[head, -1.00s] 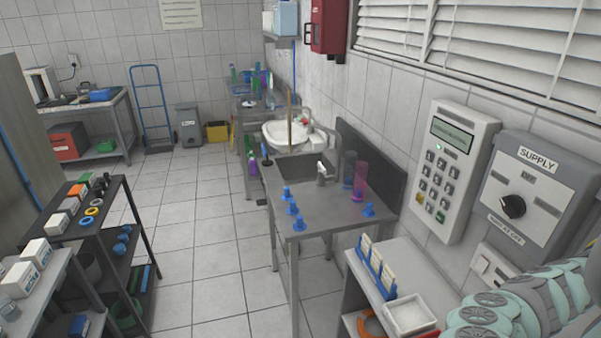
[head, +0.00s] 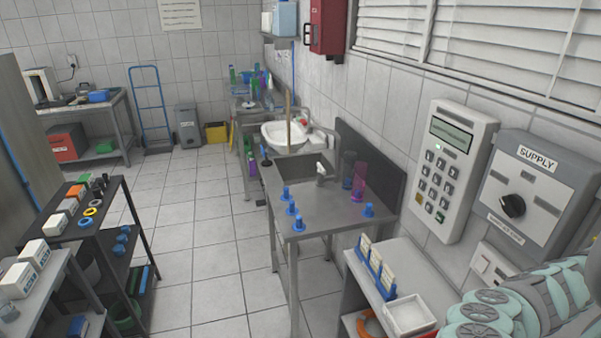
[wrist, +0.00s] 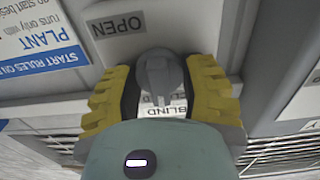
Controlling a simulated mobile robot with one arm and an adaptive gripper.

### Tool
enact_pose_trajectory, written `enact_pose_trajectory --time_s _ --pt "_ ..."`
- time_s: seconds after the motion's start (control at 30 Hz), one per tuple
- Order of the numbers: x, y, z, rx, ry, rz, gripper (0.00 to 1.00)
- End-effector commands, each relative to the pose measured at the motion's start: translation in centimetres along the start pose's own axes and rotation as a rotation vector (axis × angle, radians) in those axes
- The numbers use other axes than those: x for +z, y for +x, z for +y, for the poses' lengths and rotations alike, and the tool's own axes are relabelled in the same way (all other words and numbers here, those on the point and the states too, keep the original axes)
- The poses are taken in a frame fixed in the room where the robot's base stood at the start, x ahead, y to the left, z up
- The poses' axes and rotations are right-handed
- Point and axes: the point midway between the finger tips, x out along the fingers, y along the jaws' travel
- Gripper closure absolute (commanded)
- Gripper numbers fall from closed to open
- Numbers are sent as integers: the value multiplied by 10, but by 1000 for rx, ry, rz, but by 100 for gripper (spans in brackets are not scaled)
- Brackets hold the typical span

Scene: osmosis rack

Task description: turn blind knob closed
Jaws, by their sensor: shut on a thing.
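In the wrist view a round grey knob (wrist: 158,75) with a raised bar across its face sits between the yellow fingers of my gripper (wrist: 163,78). The fingers are shut on it from the left and right. A grey OPEN label (wrist: 118,25) is above and left of the knob. A white BLIND label (wrist: 163,107) shows just below it, partly covered by my gripper. The head view shows neither this knob nor my gripper, only my arm at the lower right.
A blue and white PLANT notice (wrist: 45,40) is left of the knob. In the head view the SUPPLY box (head: 545,195) with a black knob (head: 512,206) and a keypad unit (head: 455,172) are on the right wall. A white tray (head: 408,328) stands below them.

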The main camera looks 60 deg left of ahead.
Motion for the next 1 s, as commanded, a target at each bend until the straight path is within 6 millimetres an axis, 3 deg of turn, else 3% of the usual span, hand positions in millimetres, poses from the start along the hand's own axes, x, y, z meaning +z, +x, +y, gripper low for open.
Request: enact_pose_trajectory --time_s 0.17,0.2,0.47,0.77,1.0 --pt "1 0 0 -2 1 -3 92" --pt "1 0 0 -1 1 -3 50" --pt "0 0 0 0 2 0 23" --pt "0 -1 0 0 2 1 23" --pt "0 -14 -2 -2 1 0 23"
